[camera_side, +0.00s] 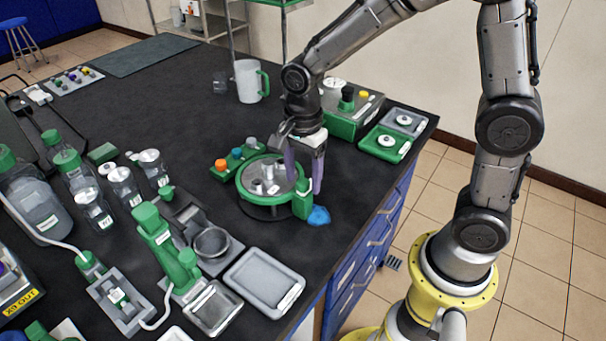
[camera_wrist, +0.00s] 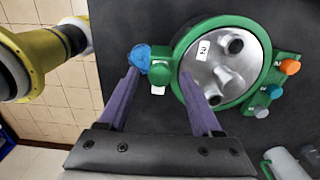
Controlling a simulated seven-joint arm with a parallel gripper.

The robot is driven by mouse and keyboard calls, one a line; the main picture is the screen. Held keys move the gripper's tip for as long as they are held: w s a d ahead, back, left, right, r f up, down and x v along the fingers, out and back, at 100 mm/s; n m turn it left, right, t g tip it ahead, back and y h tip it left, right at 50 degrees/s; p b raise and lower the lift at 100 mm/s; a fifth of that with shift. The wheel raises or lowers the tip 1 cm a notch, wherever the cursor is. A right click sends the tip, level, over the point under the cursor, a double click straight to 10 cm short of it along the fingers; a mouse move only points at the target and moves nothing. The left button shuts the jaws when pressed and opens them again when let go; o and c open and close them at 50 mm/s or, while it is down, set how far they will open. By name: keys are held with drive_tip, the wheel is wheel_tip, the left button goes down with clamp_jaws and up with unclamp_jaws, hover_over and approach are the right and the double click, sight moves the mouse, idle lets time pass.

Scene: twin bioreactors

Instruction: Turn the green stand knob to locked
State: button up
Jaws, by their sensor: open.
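The green stand (camera_side: 246,190) is a green ring around a grey round lid with ports, on the dark bench; it also shows in the wrist view (camera_wrist: 262,52). A green block (camera_side: 302,203) with a white label sits on its rim. A blue lobed knob (camera_side: 318,216) is at the block's outer end and shows in the wrist view (camera_wrist: 138,57). My gripper (camera_side: 304,188) points down over the block side of the stand, its purple fingers apart with nothing held. In the wrist view, my fingers (camera_wrist: 160,74) appear either side of the block; contact cannot be told.
A green holder (camera_side: 225,172) with orange, blue and grey caps adjoins the stand at left. A green control box (camera_side: 350,125) and a green tray (camera_side: 377,153) stand behind. A grey tray (camera_side: 264,283) and bottles crowd the front left. The bench edge is close on the right.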

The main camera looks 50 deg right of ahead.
clamp_jaws()
drive_tip(key=shift+n, duration=0.4)
drive_tip(key=n, duration=0.3)
drive_tip(key=shift+n, duration=0.3)
drive_tip(key=n, duration=0.4)
drive_tip(key=shift+r+n, duration=0.1)
drive_tip(key=shift+n, duration=0.2)
drive_tip(key=n, duration=0.4)
drive_tip(key=shift+n, duration=2.5)
